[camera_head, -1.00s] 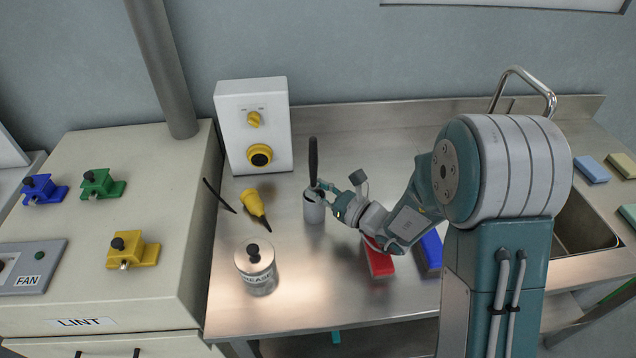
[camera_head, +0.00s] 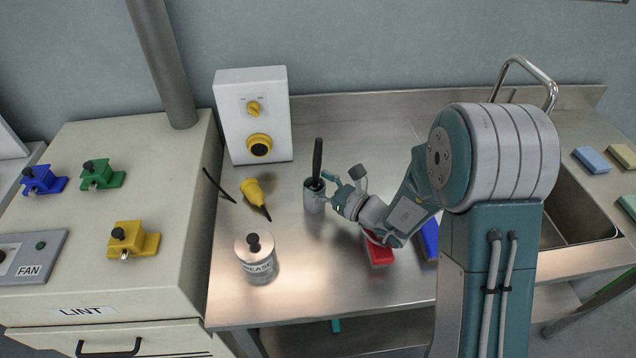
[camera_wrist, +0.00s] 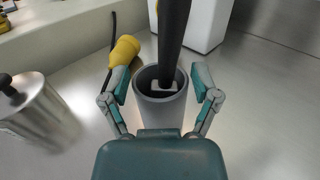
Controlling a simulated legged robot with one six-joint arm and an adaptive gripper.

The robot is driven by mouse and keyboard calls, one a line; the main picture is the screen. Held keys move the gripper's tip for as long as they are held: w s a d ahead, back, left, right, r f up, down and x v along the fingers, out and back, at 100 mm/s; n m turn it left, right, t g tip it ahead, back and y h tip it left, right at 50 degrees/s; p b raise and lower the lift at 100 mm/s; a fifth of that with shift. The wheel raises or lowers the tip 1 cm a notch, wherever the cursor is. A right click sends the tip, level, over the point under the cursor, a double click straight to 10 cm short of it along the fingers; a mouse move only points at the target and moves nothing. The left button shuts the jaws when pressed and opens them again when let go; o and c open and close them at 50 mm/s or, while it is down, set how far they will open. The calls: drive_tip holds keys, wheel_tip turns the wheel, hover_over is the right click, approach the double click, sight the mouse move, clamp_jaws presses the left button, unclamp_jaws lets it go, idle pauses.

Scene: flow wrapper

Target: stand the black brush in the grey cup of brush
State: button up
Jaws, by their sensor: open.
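The black brush (camera_head: 317,160) stands in the grey cup (camera_head: 314,202) on the steel bench, its handle sticking up and leaning slightly. In the wrist view the black brush (camera_wrist: 171,40) runs down into the mouth of the grey cup (camera_wrist: 160,110). The brush's lower end is inside the cup, partly hidden by the rim. My gripper (camera_head: 328,186) is at the right side of the cup. In the wrist view my gripper (camera_wrist: 160,90) is open, with one finger on each side of the cup and apart from the brush.
A yellow-handled tool (camera_head: 253,193) lies left of the cup, and a grease can (camera_head: 256,262) stands in front of it. A white control box (camera_head: 252,115) stands behind. Red (camera_head: 378,252) and blue (camera_head: 428,240) blocks lie under my arm. A sink (camera_head: 575,215) is at right.

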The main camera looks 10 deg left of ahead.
sight(318, 151)
wheel_tip(318, 151, up, 10)
drive_tip(key=shift+f, duration=0.1)
idle(0.4)
idle(1.0)
